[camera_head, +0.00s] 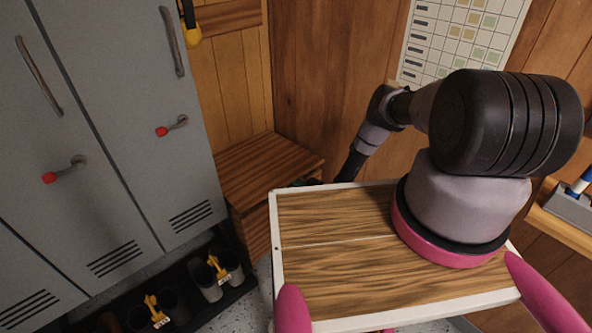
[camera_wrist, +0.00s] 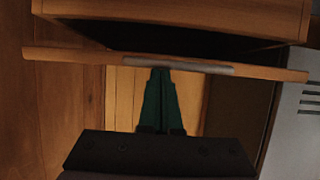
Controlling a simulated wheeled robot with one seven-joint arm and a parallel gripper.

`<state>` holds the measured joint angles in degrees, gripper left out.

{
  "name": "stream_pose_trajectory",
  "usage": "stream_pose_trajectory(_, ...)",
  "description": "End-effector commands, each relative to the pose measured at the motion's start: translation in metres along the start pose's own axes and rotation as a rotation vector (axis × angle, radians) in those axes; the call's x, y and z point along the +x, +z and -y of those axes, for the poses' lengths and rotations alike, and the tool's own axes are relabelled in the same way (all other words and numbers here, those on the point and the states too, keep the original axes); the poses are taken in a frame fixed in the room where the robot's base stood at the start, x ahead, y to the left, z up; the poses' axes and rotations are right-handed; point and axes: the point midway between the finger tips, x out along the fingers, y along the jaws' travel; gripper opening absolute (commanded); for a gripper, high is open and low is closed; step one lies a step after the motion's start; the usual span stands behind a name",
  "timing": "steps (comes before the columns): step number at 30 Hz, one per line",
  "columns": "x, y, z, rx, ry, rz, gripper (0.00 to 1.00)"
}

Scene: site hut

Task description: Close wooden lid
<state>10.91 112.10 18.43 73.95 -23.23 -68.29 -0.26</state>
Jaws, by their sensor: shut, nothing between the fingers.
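The wooden lid (camera_head: 262,158) tops a low wooden chest (camera_head: 257,230) in the back corner. In the wrist view the lid (camera_wrist: 100,59) shows edge-on, with a grey strip (camera_wrist: 180,64) along its edge. A dark gap separates it from the chest body (camera_wrist: 180,15), so it stands partly open. My gripper (camera_head: 303,182) is at the lid's right side in the head view, mostly hidden behind my own deck. In the wrist view its green fingers (camera_wrist: 160,72) are together and empty, with tips at the lid's edge. I cannot tell whether they touch it.
Grey lockers (camera_head: 110,110) with red-tipped handles stand at the left. A dark boot tray (camera_head: 190,310) with boots and yellow tags lies below them. A wall chart (camera_head: 460,40) hangs behind my arm. A wooden shelf (camera_head: 562,215) is at the right. Some speckled floor shows between.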

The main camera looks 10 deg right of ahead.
Motion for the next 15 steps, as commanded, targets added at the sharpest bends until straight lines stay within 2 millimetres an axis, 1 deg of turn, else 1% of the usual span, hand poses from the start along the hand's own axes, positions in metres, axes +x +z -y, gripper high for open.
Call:
stream_pose_trajectory(1, 0.002, 0.009, 0.001, 0.001, 0.000, 0.001, 0.00)
stream_pose_trajectory(6, 0.008, 0.024, 0.001, 0.000, -0.001, 0.001, 0.00)
stream_pose_trajectory(15, 0.010, 0.031, 0.000, 0.001, 0.000, 0.000, 0.00)
